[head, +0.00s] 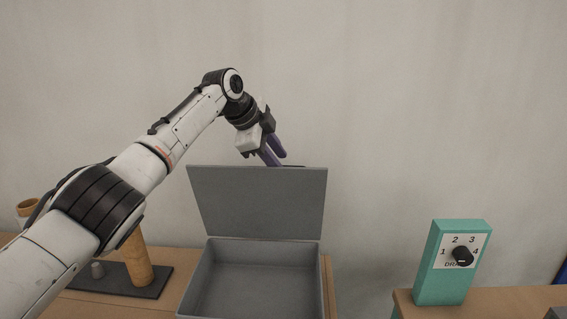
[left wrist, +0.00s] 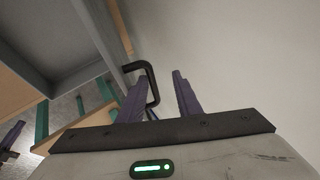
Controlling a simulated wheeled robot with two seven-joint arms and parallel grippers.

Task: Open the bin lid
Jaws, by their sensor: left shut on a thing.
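The grey bin (head: 252,278) stands on the wooden table, open and empty inside. Its lid (head: 258,203) stands up at the back, leaning slightly backward. My left gripper (head: 277,155) is at the lid's top edge, reaching over from behind it. In the left wrist view, the purple fingers (left wrist: 160,92) are around the black lid handle (left wrist: 150,84), shut on it. The grey lid also shows in the left wrist view (left wrist: 85,30). A small purple piece (left wrist: 13,134) at that view's left edge may be part of my right gripper; its jaws cannot be made out.
A teal box with a numbered dial and black knob (head: 462,256) stands on a separate table at the right. A dark base (head: 150,284) with a tan cylinder (head: 136,260) is left of the bin, partly behind my left arm. A plain wall is behind.

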